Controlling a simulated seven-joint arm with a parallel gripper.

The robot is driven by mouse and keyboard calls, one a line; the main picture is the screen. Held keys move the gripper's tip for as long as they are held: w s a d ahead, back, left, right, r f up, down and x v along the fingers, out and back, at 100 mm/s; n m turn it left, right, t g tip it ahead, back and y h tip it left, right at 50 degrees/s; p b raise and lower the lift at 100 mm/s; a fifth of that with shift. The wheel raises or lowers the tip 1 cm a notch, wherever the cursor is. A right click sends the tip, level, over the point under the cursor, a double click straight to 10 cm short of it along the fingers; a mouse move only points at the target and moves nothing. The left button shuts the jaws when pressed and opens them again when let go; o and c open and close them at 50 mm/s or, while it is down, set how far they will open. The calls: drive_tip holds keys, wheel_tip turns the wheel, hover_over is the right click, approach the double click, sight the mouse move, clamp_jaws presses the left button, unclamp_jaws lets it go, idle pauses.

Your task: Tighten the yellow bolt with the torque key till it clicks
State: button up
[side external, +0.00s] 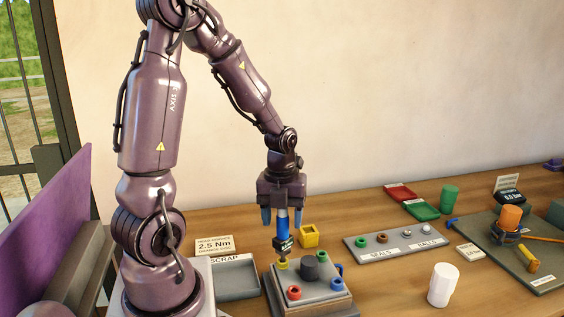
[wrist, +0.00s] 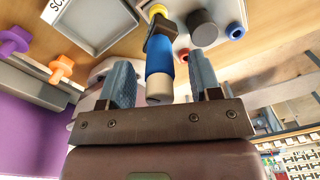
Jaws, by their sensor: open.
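My gripper (side external: 283,219) is open, its two blue fingers pointing down on either side of the torque key (side external: 283,238). The key has a blue handle and a dark body, and it stands roughly upright over the yellow bolt (side external: 282,265) on the grey block (side external: 318,298). In the wrist view, the key's blue handle (wrist: 160,70) lies between the spread fingers, with visible gaps on both sides. The yellow bolt (wrist: 157,10) shows beyond the key's dark body. Whether the key's tip is fully seated on the bolt is hard to tell.
The scrap tray (side external: 235,288) is left; a seals and balls tray (side external: 402,251) and white cup (side external: 443,285) are right.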

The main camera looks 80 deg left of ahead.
drive_tip(key=n, duration=0.6)
drive_tip(key=shift+n, duration=0.4)
wheel_tip(320, 180, up, 13)
drive_tip(key=m+y, duration=0.1)
drive_tip(key=m, duration=0.1)
hover_over(284, 241)
drive_tip(key=a, duration=0.2)
drive_tip(key=f, duration=1.3)
drive_tip(key=shift+d+f, duration=0.1)
drive_tip(key=shift+d, duration=0.1)
drive_tip(key=shift+c, duration=0.5)
